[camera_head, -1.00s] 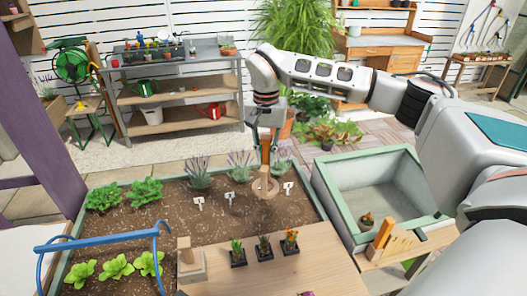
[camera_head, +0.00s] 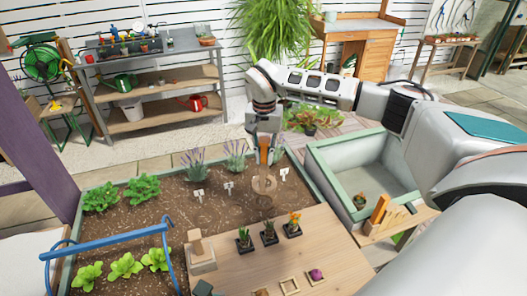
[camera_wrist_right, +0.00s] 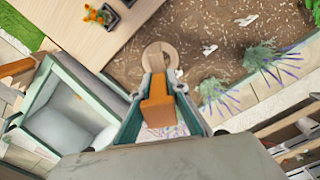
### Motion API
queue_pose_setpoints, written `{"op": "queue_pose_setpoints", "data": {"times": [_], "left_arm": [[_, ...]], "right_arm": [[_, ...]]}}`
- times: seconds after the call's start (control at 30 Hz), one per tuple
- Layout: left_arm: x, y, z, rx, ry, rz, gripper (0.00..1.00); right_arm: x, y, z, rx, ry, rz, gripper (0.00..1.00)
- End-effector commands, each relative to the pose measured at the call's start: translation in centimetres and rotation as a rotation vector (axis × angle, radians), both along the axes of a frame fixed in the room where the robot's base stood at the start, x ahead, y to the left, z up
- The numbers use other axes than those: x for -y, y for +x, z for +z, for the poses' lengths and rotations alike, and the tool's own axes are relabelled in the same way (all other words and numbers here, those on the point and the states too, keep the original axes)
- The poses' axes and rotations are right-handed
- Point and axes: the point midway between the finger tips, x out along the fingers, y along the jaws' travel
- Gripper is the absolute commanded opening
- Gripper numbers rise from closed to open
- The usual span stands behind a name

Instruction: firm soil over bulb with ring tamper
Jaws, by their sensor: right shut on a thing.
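My right gripper (camera_head: 264,152) is shut on the orange handle of the ring tamper. The tamper's round wooden ring (camera_head: 264,185) hangs over the brown soil (camera_head: 160,215) of the planting bed, near the bed's right side. In the right wrist view, the orange handle (camera_wrist_right: 157,103) sits between my fingers, with the pale ring (camera_wrist_right: 160,55) beyond it. I cannot tell whether the ring touches the soil. No bulb shows in the soil; a small purple thing (camera_head: 316,274), perhaps a bulb, lies on the wooden board. My left gripper is not in view.
The wooden board (camera_head: 260,268) in front carries small potted plants (camera_head: 268,232) and a wooden block tool (camera_head: 200,250). A green-rimmed basin (camera_head: 322,172) stands right. A blue frame (camera_head: 105,242) spans the bed's left.

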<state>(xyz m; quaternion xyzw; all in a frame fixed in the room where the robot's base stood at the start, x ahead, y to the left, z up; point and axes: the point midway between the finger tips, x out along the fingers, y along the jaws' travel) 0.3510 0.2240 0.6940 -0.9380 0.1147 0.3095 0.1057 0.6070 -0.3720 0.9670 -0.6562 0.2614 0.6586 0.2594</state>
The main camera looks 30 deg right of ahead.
Motion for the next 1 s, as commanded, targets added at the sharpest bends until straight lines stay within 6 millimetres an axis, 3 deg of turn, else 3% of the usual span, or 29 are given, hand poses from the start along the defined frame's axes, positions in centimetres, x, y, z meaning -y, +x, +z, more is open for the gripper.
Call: {"op": "queue_pose_setpoints", "data": {"times": [0.6,1.0], "left_arm": [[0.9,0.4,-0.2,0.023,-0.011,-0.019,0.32],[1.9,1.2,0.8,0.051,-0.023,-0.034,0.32]], "right_arm": [[0.0,0.0,-6.6,0.001,0.001,0.0,0.0],[-0.1,0.0,-8.0,0.001,0.001,0.0,0.0]]}}
